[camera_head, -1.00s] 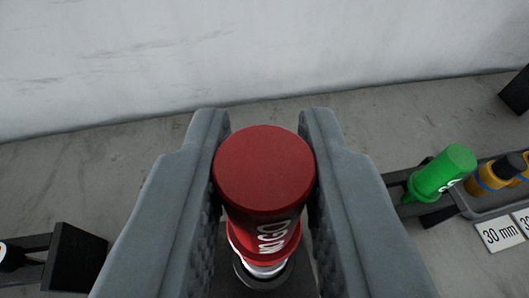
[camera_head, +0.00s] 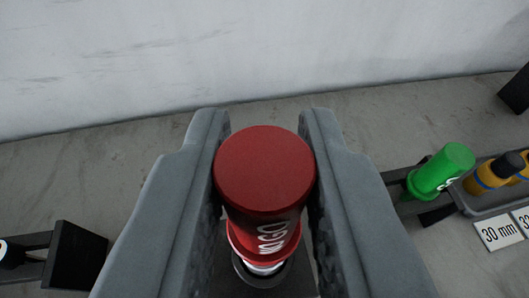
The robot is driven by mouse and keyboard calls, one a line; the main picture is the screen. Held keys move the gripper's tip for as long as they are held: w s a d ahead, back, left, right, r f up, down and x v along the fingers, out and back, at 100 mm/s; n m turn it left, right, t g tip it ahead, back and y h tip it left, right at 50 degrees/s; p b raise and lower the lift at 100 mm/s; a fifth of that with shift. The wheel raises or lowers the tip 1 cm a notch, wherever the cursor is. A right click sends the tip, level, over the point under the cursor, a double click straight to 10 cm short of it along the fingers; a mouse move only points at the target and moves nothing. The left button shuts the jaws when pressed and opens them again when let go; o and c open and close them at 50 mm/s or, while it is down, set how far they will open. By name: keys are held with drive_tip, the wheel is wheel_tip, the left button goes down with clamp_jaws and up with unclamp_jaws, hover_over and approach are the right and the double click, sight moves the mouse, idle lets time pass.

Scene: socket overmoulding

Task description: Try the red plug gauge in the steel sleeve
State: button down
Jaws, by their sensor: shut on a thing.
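The red plug gauge (camera_head: 265,170), with white "NO GO" lettering on its side, stands about upright between the fingers of my gripper (camera_head: 265,150). My gripper is shut on it from left and right. Below its red collar a bright metal part shows. Under that is a dark ring (camera_head: 262,275) on a dark block, at the bottom of the view. I cannot tell how far the gauge's lower end is into the ring. I cannot make out the steel sleeve for certain.
A green plug gauge (camera_head: 442,170) rests in a dark holder at the right. A black block (camera_head: 74,255) stands at the left. The wall is behind.

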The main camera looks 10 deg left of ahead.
drive_tip(key=shift+f, duration=0.45)
idle(1.1)
drive_tip(key=shift+r, duration=0.45)
drive_tip(key=shift+r, duration=2.45)
